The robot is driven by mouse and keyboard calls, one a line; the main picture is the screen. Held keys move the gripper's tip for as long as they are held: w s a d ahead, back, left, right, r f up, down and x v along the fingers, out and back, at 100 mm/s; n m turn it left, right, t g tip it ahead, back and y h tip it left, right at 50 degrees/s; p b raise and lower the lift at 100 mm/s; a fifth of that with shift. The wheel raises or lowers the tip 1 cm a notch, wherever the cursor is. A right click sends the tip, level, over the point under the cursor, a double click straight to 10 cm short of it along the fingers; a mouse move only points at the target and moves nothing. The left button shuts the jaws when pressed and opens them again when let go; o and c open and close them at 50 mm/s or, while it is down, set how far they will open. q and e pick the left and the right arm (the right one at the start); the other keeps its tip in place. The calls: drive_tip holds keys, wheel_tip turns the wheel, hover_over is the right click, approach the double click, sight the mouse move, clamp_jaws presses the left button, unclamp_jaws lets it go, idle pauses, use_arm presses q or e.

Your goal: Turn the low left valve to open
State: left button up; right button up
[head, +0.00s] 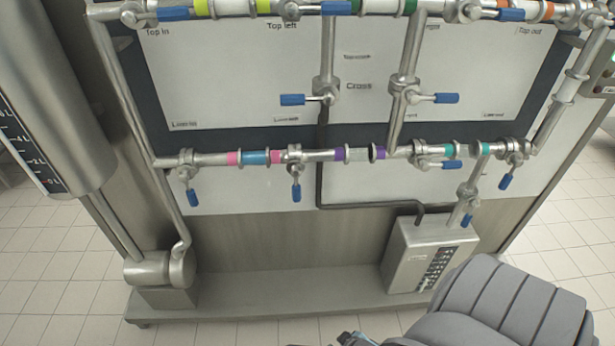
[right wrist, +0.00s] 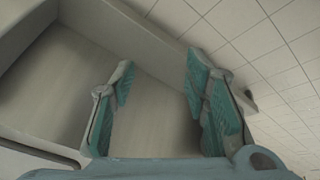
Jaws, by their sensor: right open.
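The low left valve (head: 293,155) sits on the lower horizontal pipe in the head view, under the "Low left" label. Its blue handle (head: 296,193) hangs down, across the pipe. My right gripper (right wrist: 158,68) is open and empty in the right wrist view, with teal pads on both fingers. The bottom edge of the head view shows only a small part of it, well below and apart from the valve. My left gripper is not in view.
The low in valve (head: 186,160) has its handle down. The low right valve (head: 421,153) has its handle along the pipe. A steel box (head: 408,250) stands on the base ledge (head: 270,296). A tall cylinder (head: 45,100) stands at left. The space before the low left valve is clear.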

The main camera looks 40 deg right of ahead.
drive_tip(key=w+d+r+t+h+b, duration=0.1)
drive_tip(key=w+t+b, duration=0.1)
drive_tip(key=w, duration=0.4)
drive_tip(key=w+d+r+t+b, duration=0.2)
drive_tip(key=w+b, duration=0.1)
drive_tip(key=w, duration=0.3)
drive_tip(key=m+t+h+b, duration=0.5)
drive_tip(key=t+b, duration=0.3)
drive_tip(key=b, duration=0.1)
approach(298, 193)
drive_tip(key=b+x, duration=0.1)
drive_tip(key=x, duration=1)
drive_tip(key=shift+r, duration=0.1)
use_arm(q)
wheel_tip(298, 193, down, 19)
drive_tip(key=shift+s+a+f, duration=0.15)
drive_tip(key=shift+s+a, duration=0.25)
use_arm(e)
drive_tip(key=shift+w, duration=0.2)
drive_tip(key=shift+c, duration=0.2)
clamp_jaws()
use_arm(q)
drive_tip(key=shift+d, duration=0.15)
